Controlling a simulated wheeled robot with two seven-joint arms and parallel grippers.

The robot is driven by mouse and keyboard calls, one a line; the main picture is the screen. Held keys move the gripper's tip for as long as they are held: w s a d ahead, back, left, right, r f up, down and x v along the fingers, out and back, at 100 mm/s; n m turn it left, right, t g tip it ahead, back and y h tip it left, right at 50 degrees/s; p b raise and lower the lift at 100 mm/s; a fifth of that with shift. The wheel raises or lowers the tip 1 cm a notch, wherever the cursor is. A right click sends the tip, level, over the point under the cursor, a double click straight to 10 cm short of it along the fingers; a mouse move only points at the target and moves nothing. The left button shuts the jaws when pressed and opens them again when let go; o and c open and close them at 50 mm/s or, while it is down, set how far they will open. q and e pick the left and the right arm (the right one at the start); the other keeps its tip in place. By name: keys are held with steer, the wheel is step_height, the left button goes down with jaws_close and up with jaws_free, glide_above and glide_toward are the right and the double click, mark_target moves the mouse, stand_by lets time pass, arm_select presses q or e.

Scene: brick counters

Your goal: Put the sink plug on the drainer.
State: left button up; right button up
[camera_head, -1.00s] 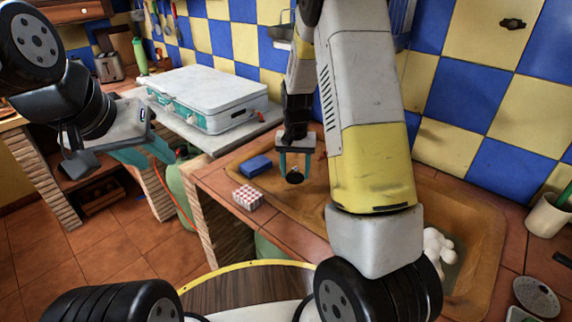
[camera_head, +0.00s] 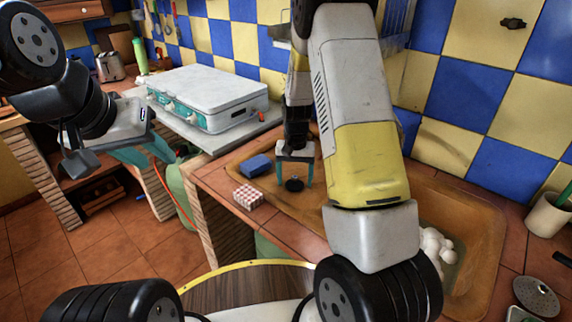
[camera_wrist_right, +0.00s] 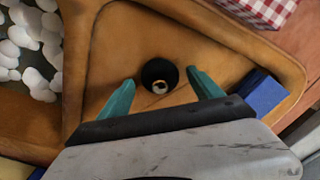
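The sink plug (camera_head: 294,184), a small black disc, lies on the brown drainer (camera_head: 273,196) beside the sink basin. The wrist view shows gaps between both fingers and the plug, so this gripper is open. My left gripper (camera_head: 158,160) hangs at the left, away from the drainer, with its fingers apart and empty.
A blue sponge-like block (camera_head: 256,165) lies on the drainer near the right gripper. A red-and-white checked box (camera_head: 248,196) stands on the counter's front edge. White lumpy items (camera_head: 436,245) lie in the basin (camera_head: 487,240). A large white case (camera_head: 208,92) sits on the left counter.

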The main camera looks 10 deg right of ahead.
mark_target(295, 176)
step_height(295, 176, up, 12)
steer(key=s+r+n+t+y, duration=0.1)
steer(key=s+r+t+y, duration=0.15)
steer(key=s+r, duration=0.85)
steer(key=s+a+r+n+t, duration=0.2)
steer(key=s+r, duration=0.4)
steer(key=s, duration=0.7)
steer(key=shift+n+t, duration=0.4)
steer(key=shift+t, duration=0.45)
steer(key=shift+c, duration=0.4)
